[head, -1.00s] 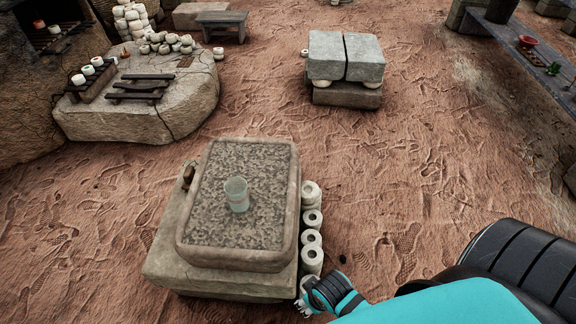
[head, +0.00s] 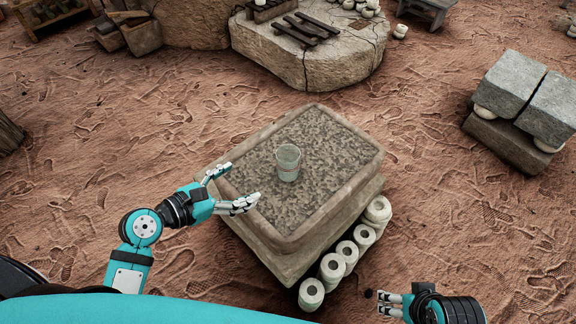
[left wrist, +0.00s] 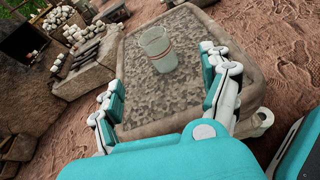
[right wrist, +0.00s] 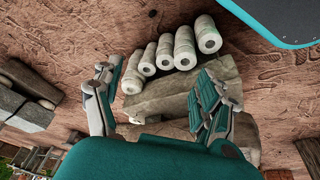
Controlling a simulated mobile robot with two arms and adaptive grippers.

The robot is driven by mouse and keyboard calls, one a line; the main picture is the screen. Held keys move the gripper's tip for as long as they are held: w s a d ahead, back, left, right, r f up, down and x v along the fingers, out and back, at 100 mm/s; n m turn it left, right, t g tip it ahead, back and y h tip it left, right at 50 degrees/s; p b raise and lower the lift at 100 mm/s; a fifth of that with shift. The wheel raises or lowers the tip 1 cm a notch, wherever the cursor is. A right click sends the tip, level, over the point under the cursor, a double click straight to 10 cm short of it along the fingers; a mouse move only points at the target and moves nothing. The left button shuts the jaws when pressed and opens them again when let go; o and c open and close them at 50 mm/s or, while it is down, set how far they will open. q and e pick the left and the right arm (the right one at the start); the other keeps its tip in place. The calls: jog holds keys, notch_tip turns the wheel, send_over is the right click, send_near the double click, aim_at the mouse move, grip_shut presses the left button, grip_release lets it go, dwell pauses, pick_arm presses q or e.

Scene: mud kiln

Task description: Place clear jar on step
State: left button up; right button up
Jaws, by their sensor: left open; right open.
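The clear jar (head: 288,163) stands upright on the speckled top of a stone block (head: 338,190). It also shows in the left wrist view (left wrist: 158,48), beyond the open fingers. My left gripper (head: 228,188) is open and empty at the block's left edge, with its fingers pointing toward the jar but apart from it. My right gripper (head: 388,303) is open and empty, low beside the block's right side. In the right wrist view, the row of white rolls lies beyond its fingers. I cannot tell which surface is the step.
Several white rolls (head: 347,252) line the block's right side. A large flat rock (head: 325,62) with dark wooden racks stands behind. Grey stone slabs (head: 520,100) stand at the right. Footprinted sand lies open between them.

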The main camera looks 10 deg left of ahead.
pick_arm(q)
jog(key=n, duration=0.1)
jog(key=n+b, duration=0.1)
jog(key=b, duration=0.2)
send_near(296, 152)
jog(key=shift+t, duration=0.4)
jog(key=b+x, duration=0.1)
jog(key=x, duration=0.1)
jog(key=b+x, duration=0.1)
jog(key=x, duration=0.1)
jog(key=b+x, duration=0.1)
jog(key=x, duration=0.1)
jog(key=shift+d+f, duration=0.2)
jog(key=shift+f, duration=0.2)
jog(key=shift+w+d, duration=0.1)
jog(key=shift+w, duration=0.15)
jog(key=c, duration=1.4)
pick_arm(e)
jog(key=w+a+r+t+y, duration=0.1)
jog(key=w+a+r+t, duration=0.1)
jog(key=w+r+t, duration=0.2)
jog(key=w+a+r+t+y, duration=0.1)
jog(key=w+a+r+t, duration=0.1)
jog(key=w+t, duration=0.3)
jog(key=w+r, duration=0.1)
jog(key=w, duration=0.3)
jog(key=shift+a+r, duration=0.25)
jog(key=shift+r, duration=0.1)
pick_arm(q)
jog(key=shift+o, duration=0.2)
